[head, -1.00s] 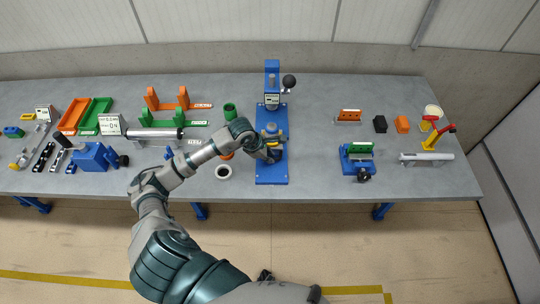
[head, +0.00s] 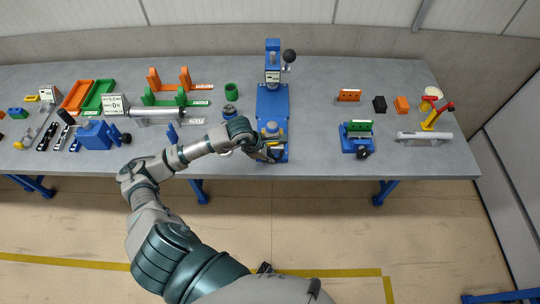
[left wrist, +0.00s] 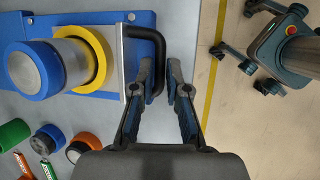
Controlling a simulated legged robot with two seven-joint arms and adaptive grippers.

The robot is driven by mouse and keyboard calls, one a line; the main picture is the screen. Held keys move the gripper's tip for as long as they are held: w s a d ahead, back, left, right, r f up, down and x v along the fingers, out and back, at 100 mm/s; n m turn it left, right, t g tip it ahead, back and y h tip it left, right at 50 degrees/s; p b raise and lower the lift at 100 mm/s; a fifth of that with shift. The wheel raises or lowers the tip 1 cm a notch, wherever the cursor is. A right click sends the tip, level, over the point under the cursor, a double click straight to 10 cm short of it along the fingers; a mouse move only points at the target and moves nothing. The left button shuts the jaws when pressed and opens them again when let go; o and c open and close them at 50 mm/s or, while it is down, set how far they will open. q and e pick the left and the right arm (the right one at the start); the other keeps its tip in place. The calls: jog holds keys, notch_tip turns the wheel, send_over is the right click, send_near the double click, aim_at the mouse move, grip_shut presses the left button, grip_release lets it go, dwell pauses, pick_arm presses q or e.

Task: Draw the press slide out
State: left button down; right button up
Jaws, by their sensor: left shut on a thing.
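The blue press (head: 272,98) stands on the bench with its plate running toward the front edge. Its slide carries a yellow ring (left wrist: 97,58) around a grey cylinder with a blue end (left wrist: 36,70). In the head view the slide (head: 271,132) sits at the front end of the plate, clear of the press head. A black bar handle (left wrist: 146,32) is on the slide's front edge. My left gripper (head: 272,151) is shut on this handle; in the left wrist view the fingers (left wrist: 161,78) lie on both sides of it. My right gripper is not in view.
Left of the press stand a green cylinder (head: 232,90) and a dark round part (head: 230,113). A blue fixture with a green block (head: 358,130) stands to the right. The bench top between this fixture and the press is clear.

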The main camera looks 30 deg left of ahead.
pick_arm(q)
jog(key=c, duration=1.2)
grip_release()
jog(key=shift+a+f, duration=0.15)
jog(key=shift+a, duration=0.2)
jog(key=shift+r, duration=0.2)
jog(key=v, duration=1.1)
jog(key=shift+s+a+r, duration=0.1)
jog(key=shift+a+r, duration=0.05)
jog(key=shift+r, duration=0.05)
